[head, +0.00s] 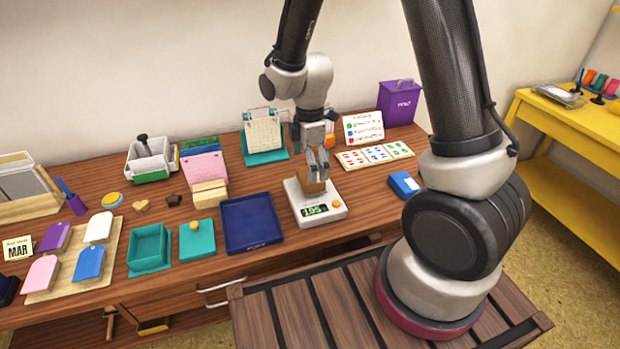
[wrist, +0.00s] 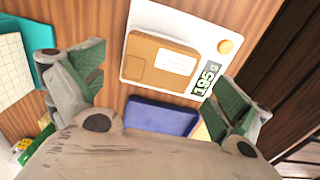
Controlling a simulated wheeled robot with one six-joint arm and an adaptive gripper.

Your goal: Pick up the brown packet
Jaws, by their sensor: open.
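The brown packet (wrist: 150,59) lies on the white scale (wrist: 205,28) in the wrist view, with a pale label on its face. In the head view the packet (head: 311,187) shows partly behind my gripper, on the scale (head: 334,211), whose green display reads 195. My gripper (head: 318,174) is over the packet in the head view. In the wrist view my gripper (wrist: 160,95) has its green-padded fingers spread wide, one on each side, with nothing between them. I cannot tell the exact height of the fingertips above the packet.
A dark blue tray (head: 252,223) sits left of the scale. A calendar on a teal stand (head: 263,138) is behind, a stamp chart (head: 375,154) to the right, and a blue box (head: 404,185) farther right. A purple bin (head: 398,102) stands at the back.

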